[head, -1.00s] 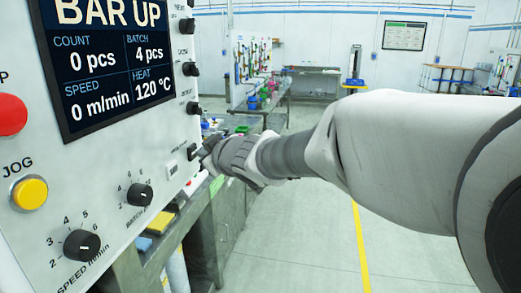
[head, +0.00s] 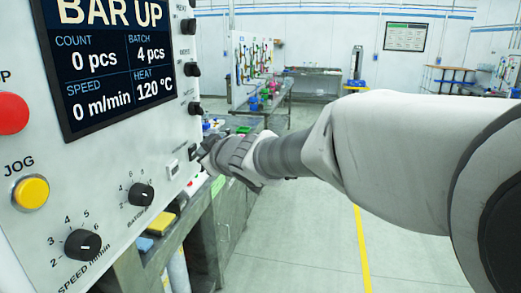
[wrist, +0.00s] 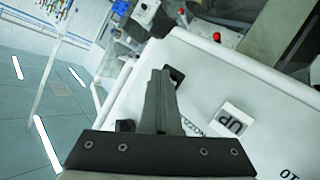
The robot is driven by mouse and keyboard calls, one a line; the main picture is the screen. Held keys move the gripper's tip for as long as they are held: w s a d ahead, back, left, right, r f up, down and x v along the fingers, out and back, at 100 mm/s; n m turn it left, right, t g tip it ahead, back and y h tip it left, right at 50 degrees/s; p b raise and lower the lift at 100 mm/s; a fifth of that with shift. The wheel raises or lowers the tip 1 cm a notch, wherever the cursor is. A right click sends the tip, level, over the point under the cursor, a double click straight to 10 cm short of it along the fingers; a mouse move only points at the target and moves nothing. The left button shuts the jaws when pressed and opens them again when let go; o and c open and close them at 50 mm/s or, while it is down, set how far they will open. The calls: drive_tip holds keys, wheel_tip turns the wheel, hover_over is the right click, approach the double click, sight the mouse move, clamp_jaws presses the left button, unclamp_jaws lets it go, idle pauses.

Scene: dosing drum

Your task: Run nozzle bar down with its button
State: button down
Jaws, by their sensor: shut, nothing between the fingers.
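The control panel (head: 110,150) fills the left of the head view. Its screen (head: 110,55) reads BAR UP. My gripper (wrist: 160,73) is shut and empty, its fingers close together over the panel's face in the wrist view. A dark button or knob (wrist: 177,76) shows beside the fingertips, partly hidden by them; I cannot tell whether they touch it. Lettering starting NOZZ and a small white plate reading UP (wrist: 232,121) lie to the right of the fingers. In the head view my gripper (head: 206,156) is at the panel's right edge, its tips hard to see.
The panel also carries a red button (head: 10,114), a yellow JOG button (head: 31,192), a speed knob (head: 83,245) and a batch knob (head: 141,194). Several black knobs line its right edge. A workbench (head: 205,235) stands behind it. The floor to the right is open.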

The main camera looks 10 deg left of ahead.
drive_tip(key=shift+s+d+p, duration=0.15)
drive_tip(key=shift+d+p, duration=0.15)
drive_tip(key=shift+d, duration=0.55)
drive_tip(key=shift+s+d+p, duration=0.15)
drive_tip(key=shift+d+p, duration=1.15)
drive_tip(key=shift+d, duration=1.1)
